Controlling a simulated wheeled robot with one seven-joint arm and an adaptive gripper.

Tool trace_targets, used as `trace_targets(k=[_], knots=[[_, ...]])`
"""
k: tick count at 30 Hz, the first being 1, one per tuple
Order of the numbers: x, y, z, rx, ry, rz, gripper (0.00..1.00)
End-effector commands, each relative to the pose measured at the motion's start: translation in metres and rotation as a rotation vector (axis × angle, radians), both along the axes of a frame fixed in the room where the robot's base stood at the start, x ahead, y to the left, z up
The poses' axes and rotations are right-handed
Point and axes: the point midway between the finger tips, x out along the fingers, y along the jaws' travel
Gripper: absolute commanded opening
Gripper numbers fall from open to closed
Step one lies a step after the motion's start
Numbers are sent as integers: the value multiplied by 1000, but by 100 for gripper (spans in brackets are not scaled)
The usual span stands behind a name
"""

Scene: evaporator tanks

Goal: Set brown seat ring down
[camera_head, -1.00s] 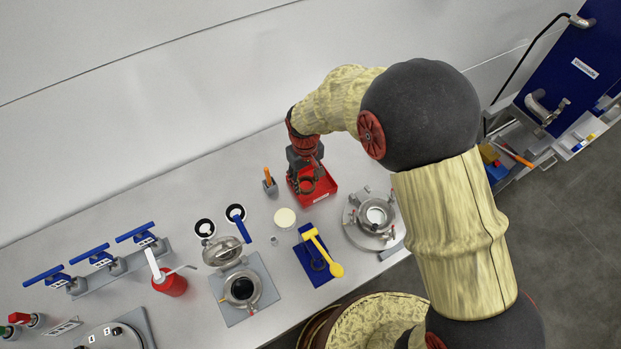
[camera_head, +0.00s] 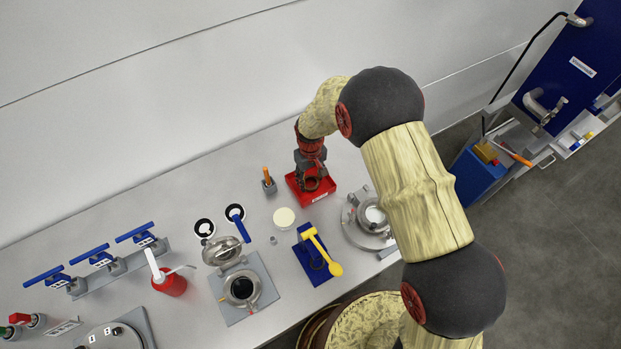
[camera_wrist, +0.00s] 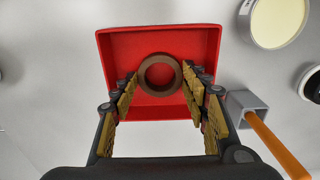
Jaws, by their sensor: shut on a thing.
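The brown seat ring (camera_wrist: 160,74) shows in the wrist view between my fingertips, in front of the red tray (camera_wrist: 114,52). My gripper (camera_wrist: 160,78) is shut on the ring, with one finger at each side of it. In the head view my gripper (camera_head: 311,178) points down over the red tray (camera_head: 327,194), and the ring (camera_head: 312,184) is a small dark shape under it. The tray looks empty apart from the ring. I cannot tell whether the ring touches the tray floor.
A grey holder with an orange-handled tool (camera_head: 268,182) stands just left of the tray. A pale round disc (camera_head: 284,218), a blue stand with a yellow lever (camera_head: 314,262) and a round metal flange (camera_head: 372,216) are nearby. The wall is behind.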

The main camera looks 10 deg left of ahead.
Motion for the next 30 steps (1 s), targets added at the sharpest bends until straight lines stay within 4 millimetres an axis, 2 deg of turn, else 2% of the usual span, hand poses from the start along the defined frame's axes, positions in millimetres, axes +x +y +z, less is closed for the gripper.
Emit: trace_targets(k=[6,7,15,25,30], knots=[[0,0,-4,-1,1,0,20],[0,0,-3,-1,1,0,47],[0,0,-3,-1,1,0,62],[0,0,-2,-1,1,0,64],[1,1,13,1,-3,0,64]])
